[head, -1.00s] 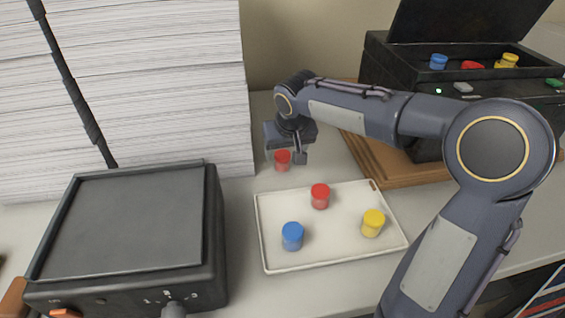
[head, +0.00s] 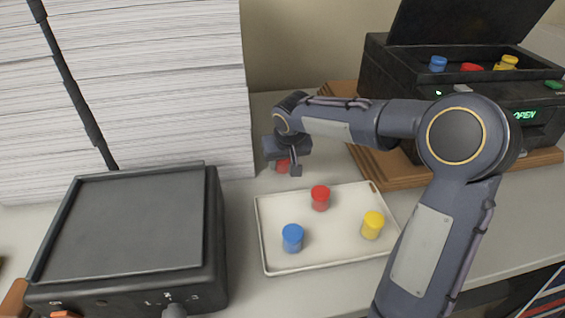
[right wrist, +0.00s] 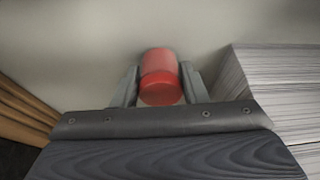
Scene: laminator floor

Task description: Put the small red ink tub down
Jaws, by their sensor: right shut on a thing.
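My right gripper (head: 284,169) is shut on a small red ink tub (head: 282,165), behind the tray and close to the paper stack. In the right wrist view the red tub (right wrist: 160,75) sits between the two fingers (right wrist: 160,88). I cannot tell whether its base touches the table. Another red tub (head: 320,198) stands on the white tray (head: 270,262) with a blue tub (head: 292,237) and a yellow tub (head: 372,225). My left gripper is not in view.
A tall paper stack (head: 130,70) stands at the back left, with a dark flat-topped device (head: 125,220) in front. At the right, a black machine (head: 400,75) on a wooden board (head: 375,165) holds blue, red and yellow tubs; its display reads OPEN.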

